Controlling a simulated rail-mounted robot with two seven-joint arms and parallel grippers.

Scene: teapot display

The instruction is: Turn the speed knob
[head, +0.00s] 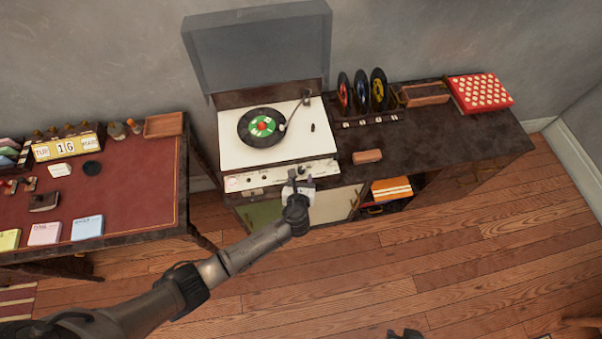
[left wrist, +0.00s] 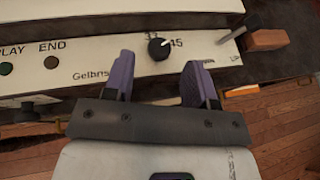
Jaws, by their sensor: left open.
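The speed knob (left wrist: 158,47) is a small black round knob with a white pointer mark, set in the white front panel (left wrist: 110,62) of the record player. The pointer is turned toward the printed 45; a partly hidden 3 shows above the knob. My left gripper (left wrist: 157,78) is open, its two purple fingers apart just in front of the panel, one to either side of the knob and not closed on it. In the head view the left gripper (head: 300,181) is at the panel's right part and hides the knob.
A green-labelled record (head: 262,126) lies on the player under a raised lid (head: 262,45). Buttons marked PLAY (left wrist: 6,69) and END (left wrist: 51,62) are left of the knob. A brown block (head: 367,156) lies right of the player. A dark piece shows at the bottom edge.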

